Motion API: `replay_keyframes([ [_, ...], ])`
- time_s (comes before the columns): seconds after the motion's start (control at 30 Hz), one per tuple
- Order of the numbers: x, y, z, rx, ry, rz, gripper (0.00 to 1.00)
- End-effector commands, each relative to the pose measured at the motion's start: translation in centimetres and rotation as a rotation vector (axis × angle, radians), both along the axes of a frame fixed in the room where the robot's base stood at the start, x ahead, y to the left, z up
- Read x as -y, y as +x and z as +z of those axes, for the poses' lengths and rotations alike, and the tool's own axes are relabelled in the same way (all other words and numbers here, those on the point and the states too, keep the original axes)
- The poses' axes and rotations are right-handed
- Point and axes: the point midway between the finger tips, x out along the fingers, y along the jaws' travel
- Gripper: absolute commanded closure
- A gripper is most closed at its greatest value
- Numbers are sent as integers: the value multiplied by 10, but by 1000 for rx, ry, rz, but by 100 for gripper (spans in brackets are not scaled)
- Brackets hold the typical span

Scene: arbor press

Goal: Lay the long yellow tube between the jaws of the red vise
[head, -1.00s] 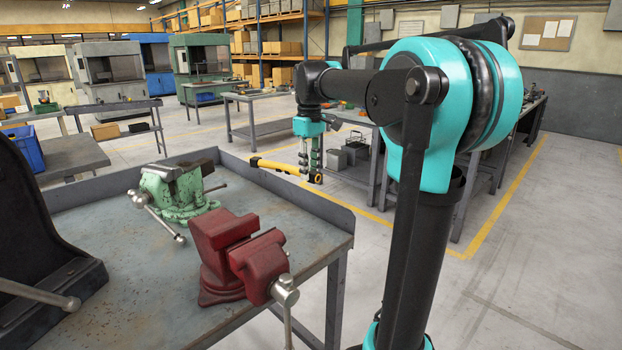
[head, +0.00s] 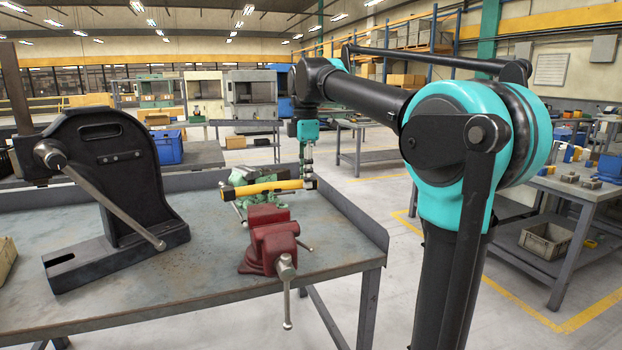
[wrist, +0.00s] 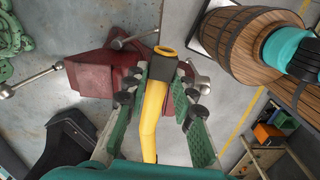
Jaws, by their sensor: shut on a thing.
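The long yellow tube (head: 265,187), with dark bands near its ends, is held roughly level in the air in the head view. My gripper (head: 309,178) is shut on it near its right end. In the wrist view the tube (wrist: 153,115) runs between the two green fingers of my gripper (wrist: 163,80), its open end pointing away. The red vise (head: 268,242) stands at the table's front right corner, below and nearer the head camera than the tube. In the wrist view the red vise (wrist: 95,72) lies beyond the fingertips, partly hidden by them.
A green vise (head: 240,207) stands behind the red one, partly hidden by the tube. A black arbor press (head: 115,180) with a long lever stands at the left of the grey table (head: 180,290). The tabletop between press and red vise is clear. A raised rim (head: 345,215) edges the right side.

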Motion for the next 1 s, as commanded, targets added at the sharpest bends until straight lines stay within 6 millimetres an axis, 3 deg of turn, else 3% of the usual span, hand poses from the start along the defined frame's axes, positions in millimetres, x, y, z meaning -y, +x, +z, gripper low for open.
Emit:
replay_keyframes([
  [1.0, 0, 0, -89, 0, 0, -3, 100],
])
